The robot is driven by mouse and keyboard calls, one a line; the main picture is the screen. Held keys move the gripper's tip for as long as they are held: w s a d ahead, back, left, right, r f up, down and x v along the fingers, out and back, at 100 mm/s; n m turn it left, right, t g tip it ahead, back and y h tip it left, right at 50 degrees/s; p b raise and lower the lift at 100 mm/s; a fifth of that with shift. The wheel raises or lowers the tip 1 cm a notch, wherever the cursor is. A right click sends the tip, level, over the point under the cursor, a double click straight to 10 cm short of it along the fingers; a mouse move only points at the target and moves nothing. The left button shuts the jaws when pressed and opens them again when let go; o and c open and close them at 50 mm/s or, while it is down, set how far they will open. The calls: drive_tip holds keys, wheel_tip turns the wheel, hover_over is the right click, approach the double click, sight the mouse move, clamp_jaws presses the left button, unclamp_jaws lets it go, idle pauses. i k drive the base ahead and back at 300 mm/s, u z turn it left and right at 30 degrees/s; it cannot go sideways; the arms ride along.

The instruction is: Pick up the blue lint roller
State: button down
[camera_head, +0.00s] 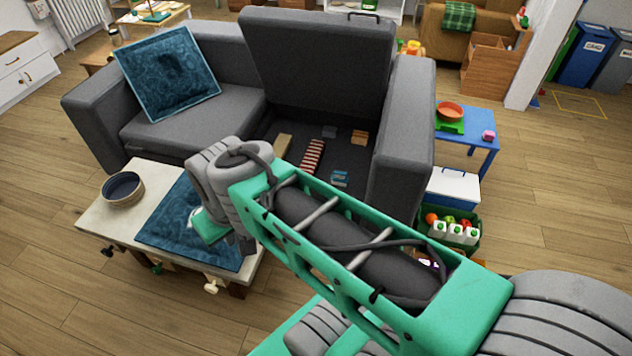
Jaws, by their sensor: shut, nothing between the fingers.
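I cannot make out a blue lint roller for certain. A small blue and white item (339,178) lies in the open storage well of the grey sofa (413,110), but it is too small to identify. My gripper (240,244) is partly hidden behind my arm's wrist and link. It hangs shut and empty over the right part of the low table (92,222), near a dark blue patterned cloth or cushion (165,228). It is well apart from the blue and white item, to its left and nearer to me.
The sofa's seat lid stands raised. The well also holds a striped item (313,156), a tan block (283,145) and an orange-brown box (359,137). A bowl (123,188) sits on the low table. A blue side table (475,126) and a produce crate (473,243) stand right of the sofa.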

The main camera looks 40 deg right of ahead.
sight(338, 178)
drive_tip(key=u, duration=0.65)
drive_tip(key=i, duration=0.75)
drive_tip(key=z, duration=2.55)
drive_tip(key=i, duration=0.5)
drive_tip(key=z, duration=0.05)
drive_tip(key=k, duration=0.65)
drive_tip(key=z, duration=0.4)
drive_tip(key=i, duration=1.6)
drive_tip(key=u, duration=0.75)
